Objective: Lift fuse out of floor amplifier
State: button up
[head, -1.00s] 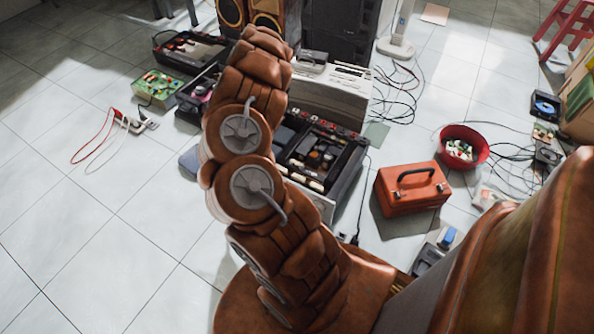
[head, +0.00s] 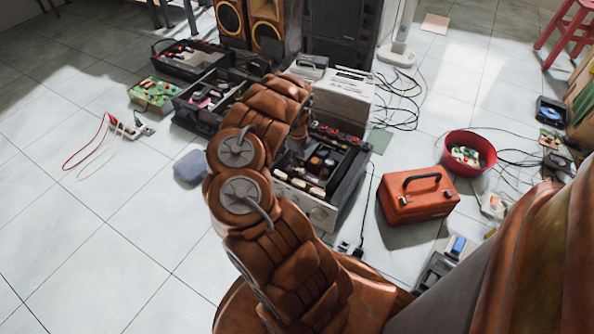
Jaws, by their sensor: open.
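The open floor amplifier (head: 345,185) stands on the tiles at the centre, with its dark inside facing up and a silver front with knobs. Small dark, orange and cream parts show inside it. I cannot tell which of them is the fuse. My brown arm rises in front of the amplifier's left side and bends over its back left part. The arm hides that part of the amplifier. My gripper is hidden behind or under the arm, so its jaws and anything between them do not show.
An orange toolbox (head: 418,203) stands right of the amplifier, with a red bowl (head: 486,142) of small parts behind it. Cables lie on the right. Front-left floor is clear.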

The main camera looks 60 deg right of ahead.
aim_at(297, 169)
notch_tip(297, 169, down, 4)
jog(key=b, duration=0.2)
jog(key=shift+f+b, duration=0.25)
jog(key=shift+b, duration=0.1)
jog(key=shift+r, duration=0.1)
jog(key=shift+a, duration=0.1)
grip_shut()
